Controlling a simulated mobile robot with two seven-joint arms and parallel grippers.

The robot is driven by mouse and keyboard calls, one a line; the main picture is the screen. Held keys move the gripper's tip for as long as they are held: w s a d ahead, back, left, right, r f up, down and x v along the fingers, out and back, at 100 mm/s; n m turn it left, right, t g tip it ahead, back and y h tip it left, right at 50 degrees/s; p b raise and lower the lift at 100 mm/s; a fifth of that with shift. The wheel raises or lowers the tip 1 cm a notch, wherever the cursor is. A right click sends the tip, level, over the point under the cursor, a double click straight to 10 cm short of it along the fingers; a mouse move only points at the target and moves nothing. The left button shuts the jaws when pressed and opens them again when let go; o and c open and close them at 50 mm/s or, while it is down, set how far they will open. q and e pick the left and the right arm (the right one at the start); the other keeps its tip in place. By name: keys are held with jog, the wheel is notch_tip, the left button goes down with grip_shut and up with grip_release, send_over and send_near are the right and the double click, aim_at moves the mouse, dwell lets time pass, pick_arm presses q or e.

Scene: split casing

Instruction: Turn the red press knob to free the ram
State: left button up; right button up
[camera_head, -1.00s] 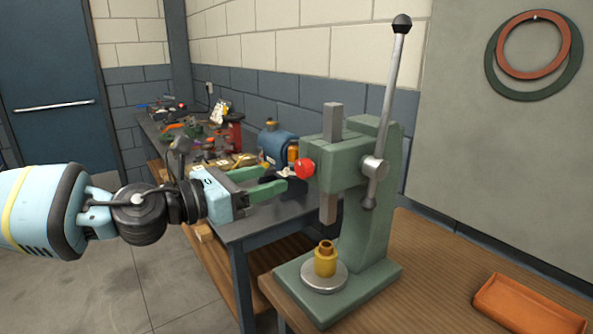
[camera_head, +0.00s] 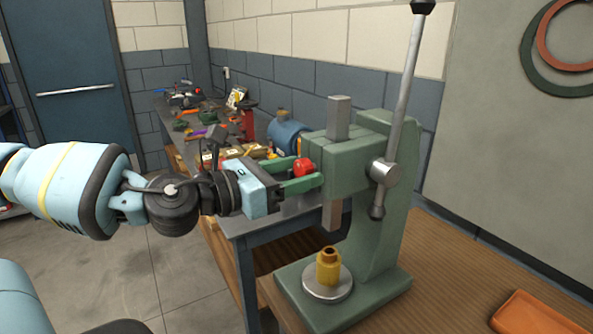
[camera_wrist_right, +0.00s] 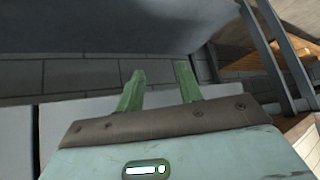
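The red knob (camera_head: 303,167) sticks out of the left side of the green press (camera_head: 350,160) in the head view. My left gripper (camera_head: 306,169) comes in from the left with its green fingers apart, one on the far side of the knob and one on the near side. I cannot tell whether either finger touches it. The grey square ram (camera_head: 338,118) stands upright through the press head. Below it, a brass part (camera_head: 328,267) stands on the round steel plate (camera_head: 327,285). My right gripper (camera_wrist_right: 160,68) shows in the right wrist view with its fingers apart and nothing between them.
The press stands on a wooden bench (camera_head: 450,270) with an orange tray (camera_head: 540,312) at right. Its long lever (camera_head: 405,85) rises on the right. Open floor lies at left.

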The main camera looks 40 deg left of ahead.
pick_arm(q)
jog(key=c, duration=1)
pick_arm(e)
jog(key=shift+s, duration=0.3)
